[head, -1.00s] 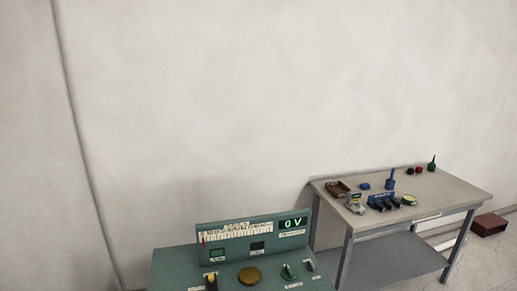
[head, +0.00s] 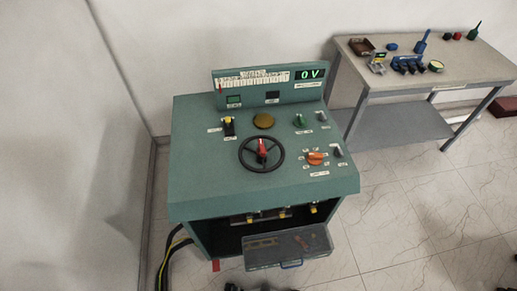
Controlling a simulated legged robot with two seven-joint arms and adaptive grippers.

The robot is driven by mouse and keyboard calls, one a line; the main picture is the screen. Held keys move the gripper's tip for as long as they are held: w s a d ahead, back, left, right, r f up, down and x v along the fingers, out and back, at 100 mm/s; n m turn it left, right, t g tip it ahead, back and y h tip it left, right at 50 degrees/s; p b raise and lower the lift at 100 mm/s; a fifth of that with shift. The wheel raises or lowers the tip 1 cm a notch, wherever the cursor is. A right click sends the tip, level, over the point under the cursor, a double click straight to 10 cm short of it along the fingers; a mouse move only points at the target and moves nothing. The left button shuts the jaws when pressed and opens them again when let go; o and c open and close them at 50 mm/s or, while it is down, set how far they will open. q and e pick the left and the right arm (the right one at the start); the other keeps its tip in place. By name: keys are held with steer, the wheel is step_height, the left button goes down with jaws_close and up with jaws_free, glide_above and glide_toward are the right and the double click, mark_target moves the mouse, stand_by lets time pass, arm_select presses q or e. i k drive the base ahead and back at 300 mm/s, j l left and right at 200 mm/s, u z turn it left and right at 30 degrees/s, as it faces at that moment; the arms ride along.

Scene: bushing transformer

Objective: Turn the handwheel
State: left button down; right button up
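The black handwheel (head: 280,161) lies on the sloped top of the green control console (head: 200,165), near the middle. It has a round rim, spokes and a red piece at its hub. The display (head: 310,74) on the console's back panel reads 0 V. Neither gripper can be made out in the head view; only small dark shapes show at the bottom edge, too cut off to identify.
An orange knob (head: 315,158), a green knob (head: 299,119), a brass-coloured disc (head: 263,121) and a yellow-tipped switch (head: 228,126) surround the wheel. A clear case (head: 288,247) sits low at the console's front. A workbench (head: 440,82) with small items stands right.

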mark_target(261, 151)
steer(key=j+z, duration=0.25)
steer(key=z, duration=0.15)
steer(key=j+z, duration=0.6)
steer(key=z, duration=0.2)
